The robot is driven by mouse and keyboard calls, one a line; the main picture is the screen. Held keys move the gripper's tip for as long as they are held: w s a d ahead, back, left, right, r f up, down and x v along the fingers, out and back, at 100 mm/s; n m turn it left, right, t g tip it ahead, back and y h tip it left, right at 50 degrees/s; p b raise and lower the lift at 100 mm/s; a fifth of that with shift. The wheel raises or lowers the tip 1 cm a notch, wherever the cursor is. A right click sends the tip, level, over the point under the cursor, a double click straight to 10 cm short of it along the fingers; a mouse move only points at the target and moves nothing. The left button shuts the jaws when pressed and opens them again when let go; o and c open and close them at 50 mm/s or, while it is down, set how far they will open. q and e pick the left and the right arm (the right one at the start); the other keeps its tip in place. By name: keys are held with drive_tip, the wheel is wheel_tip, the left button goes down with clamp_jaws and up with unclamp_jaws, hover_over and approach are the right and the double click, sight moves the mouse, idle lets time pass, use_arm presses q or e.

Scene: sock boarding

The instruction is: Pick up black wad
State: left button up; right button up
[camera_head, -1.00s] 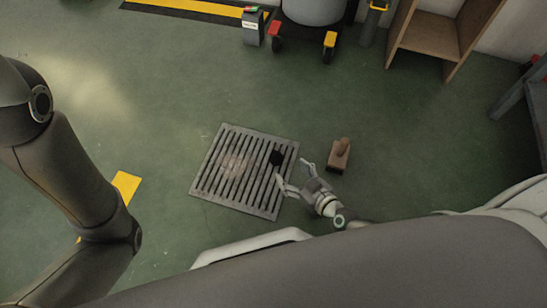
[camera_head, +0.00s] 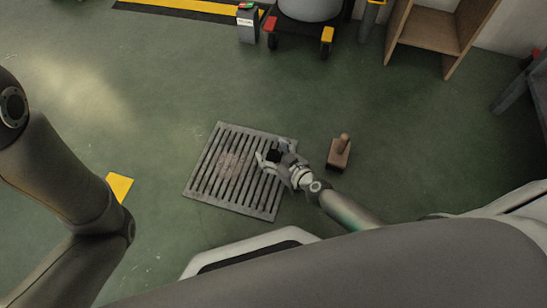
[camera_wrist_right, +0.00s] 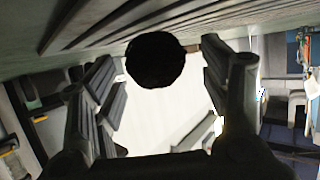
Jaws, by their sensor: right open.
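The black wad (camera_wrist_right: 155,60) is a small dark round lump. In the head view the wad (camera_head: 273,155) is at the right part of the floor grate (camera_head: 211,190), close to my right gripper (camera_head: 272,152). The right gripper is open, with its fingers on either side of the wad. In the right wrist view the wad lies between the two spread fingers, toward their tips; I cannot tell whether either finger touches it. My left arm shows at the left of the head view, but its gripper is out of view.
A brown block with an upright handle (camera_head: 339,152) stands on the green floor just right of the grate. A yellow floor marking (camera_head: 120,186) lies to the left. A wheeled bin (camera_head: 308,10) and a wooden shelf (camera_head: 425,35) stand at the back.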

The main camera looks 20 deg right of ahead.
drive_tip(key=c, duration=0.9)
drive_tip(key=shift+c, duration=0.2)
